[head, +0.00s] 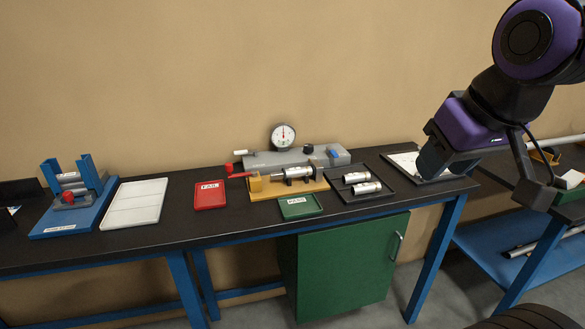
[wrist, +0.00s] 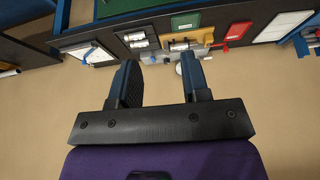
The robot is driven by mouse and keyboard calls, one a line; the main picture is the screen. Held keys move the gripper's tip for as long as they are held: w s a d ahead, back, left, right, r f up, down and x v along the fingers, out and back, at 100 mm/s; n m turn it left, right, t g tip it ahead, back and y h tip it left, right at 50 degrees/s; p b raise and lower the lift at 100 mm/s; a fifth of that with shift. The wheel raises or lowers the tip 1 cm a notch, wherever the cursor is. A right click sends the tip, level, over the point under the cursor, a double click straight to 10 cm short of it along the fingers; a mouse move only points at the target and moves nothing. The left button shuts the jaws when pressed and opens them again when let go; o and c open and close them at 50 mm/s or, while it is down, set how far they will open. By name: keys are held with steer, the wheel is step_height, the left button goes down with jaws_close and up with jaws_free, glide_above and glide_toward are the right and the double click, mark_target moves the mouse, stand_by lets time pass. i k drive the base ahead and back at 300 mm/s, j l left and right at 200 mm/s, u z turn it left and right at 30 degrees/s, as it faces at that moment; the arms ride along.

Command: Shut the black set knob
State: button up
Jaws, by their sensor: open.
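A small black knob (head: 308,149) sits on the grey test fixture (head: 262,160), just right of the round dial gauge (head: 283,135). A blue part (head: 333,153) is on the fixture to the right of it. My gripper (head: 432,160) is at the right end of the bench, well to the right of the knob and apart from it. In the wrist view my gripper (wrist: 160,72) has its two fingers spread with nothing between them. The fixture shows beyond the fingers there, upside down, and I cannot make out the knob in it.
A red tray (head: 210,206), a green tray (head: 289,212) and a dark tray with metal cylinders (head: 345,196) lie around the fixture. A red-tipped lever (head: 230,169) sticks out at its left. A white tray (head: 110,220) and a blue stand (head: 45,230) are further left.

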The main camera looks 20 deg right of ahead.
mark_target(308, 148)
steer(key=i+l, duration=0.3)
steer(key=i, duration=0.25)
steer(key=i+l, duration=0.25)
steer(key=i, duration=0.25)
